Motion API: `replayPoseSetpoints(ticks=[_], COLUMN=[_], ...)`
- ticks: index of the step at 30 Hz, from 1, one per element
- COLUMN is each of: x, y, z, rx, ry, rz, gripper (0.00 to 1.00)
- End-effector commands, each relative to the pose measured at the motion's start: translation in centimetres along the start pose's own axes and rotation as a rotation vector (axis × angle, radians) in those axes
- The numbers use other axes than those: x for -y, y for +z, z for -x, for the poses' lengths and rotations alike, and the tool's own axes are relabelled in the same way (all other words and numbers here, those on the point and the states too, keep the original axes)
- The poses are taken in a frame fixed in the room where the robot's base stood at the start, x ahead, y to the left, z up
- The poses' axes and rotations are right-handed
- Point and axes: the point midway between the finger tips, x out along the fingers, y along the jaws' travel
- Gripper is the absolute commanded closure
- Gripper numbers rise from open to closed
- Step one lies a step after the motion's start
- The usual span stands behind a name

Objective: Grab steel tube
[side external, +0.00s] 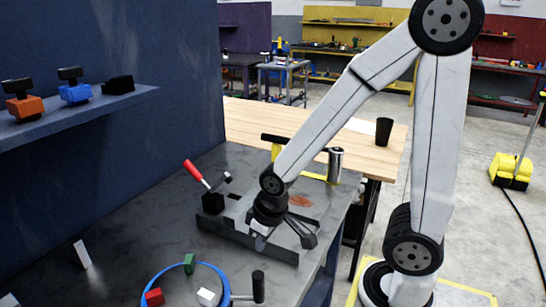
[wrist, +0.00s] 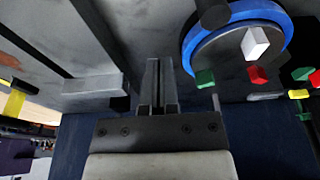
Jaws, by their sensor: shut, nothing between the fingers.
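A shiny upright steel cylinder, which looks like the steel tube (side external: 335,165), stands at the far right end of the grey bench in the side view, beside a yellow bracket. My gripper (side external: 262,240) is low over the bench, left of and nearer the camera than the tube, and apart from it. In the wrist view my gripper's fingers (wrist: 158,82) are together with nothing between them. I cannot make out the tube in the wrist view.
A blue-rimmed round plate (side external: 150,277) carries green, red and white blocks; it also shows in the wrist view (wrist: 188,52). A red-handled clamp (side external: 196,173) stands left of my gripper. A dark grey rail (side external: 245,244) lies beneath it. A wooden table (side external: 250,117) is behind.

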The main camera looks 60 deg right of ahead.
Motion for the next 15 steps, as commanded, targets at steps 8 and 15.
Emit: replayPoseSetpoints(ticks=[8,15], x=[0.0,0.0], y=[-0.01,-0.01], z=[0.0,0.0], rx=[0.0,0.0], ry=[0.0,0.0], rz=[0.0,0.0], gripper=[0.27,0.0])
